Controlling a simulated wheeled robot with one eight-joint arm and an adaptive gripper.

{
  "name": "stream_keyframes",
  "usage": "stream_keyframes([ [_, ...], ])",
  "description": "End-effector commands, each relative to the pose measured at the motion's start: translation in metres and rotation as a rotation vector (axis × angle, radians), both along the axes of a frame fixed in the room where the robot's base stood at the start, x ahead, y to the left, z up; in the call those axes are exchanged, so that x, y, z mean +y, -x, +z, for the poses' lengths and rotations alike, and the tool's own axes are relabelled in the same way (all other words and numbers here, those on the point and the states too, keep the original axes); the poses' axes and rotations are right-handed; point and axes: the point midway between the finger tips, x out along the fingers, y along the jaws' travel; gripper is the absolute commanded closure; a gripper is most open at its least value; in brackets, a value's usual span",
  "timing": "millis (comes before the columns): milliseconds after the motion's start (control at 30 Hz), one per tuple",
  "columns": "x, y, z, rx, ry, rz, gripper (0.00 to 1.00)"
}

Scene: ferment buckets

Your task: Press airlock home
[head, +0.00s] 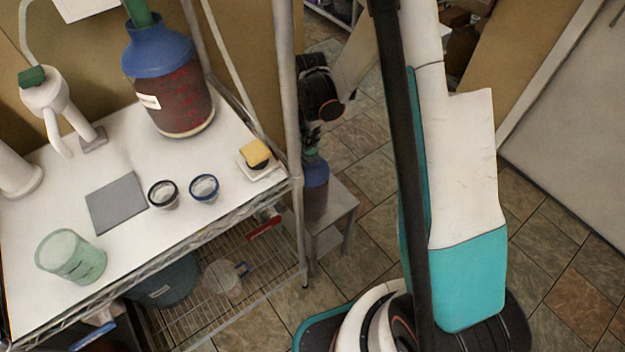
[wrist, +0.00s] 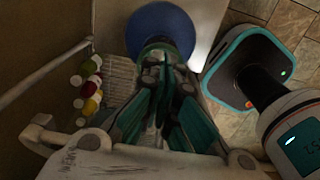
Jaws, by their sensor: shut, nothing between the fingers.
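A small bucket with a blue lid (head: 315,172) and dark body stands on a low grey stool to the right of the rack. My gripper (head: 312,150) points down just above the lid, with its fingers shut and empty. In the wrist view the blue lid (wrist: 160,22) shows beyond my gripper (wrist: 160,58), whose fingertips overlap its near part. I cannot make out an airlock on this lid; the fingers hide that part. Whether the fingertips touch anything is unclear. A larger blue-topped bucket (head: 170,95) with dark red contents stands on the rack, a green piece rising from its top.
The low stool (head: 338,205) stands close to the rack post (head: 293,120). The white rack top (head: 60,180) holds a green cup (head: 72,256), two small round cups, a grey square and a yellow sponge (head: 255,153). Several coloured bottles (wrist: 90,82) show left of my gripper.

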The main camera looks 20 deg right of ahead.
Motion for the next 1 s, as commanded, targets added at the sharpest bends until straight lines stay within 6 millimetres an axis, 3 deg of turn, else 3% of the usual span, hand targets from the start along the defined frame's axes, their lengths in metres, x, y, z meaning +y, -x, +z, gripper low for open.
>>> stream_keyframes([
  [1000, 0.0, 0.0, -0.012, 0.0, 0.0, 0.0, 1.0],
])
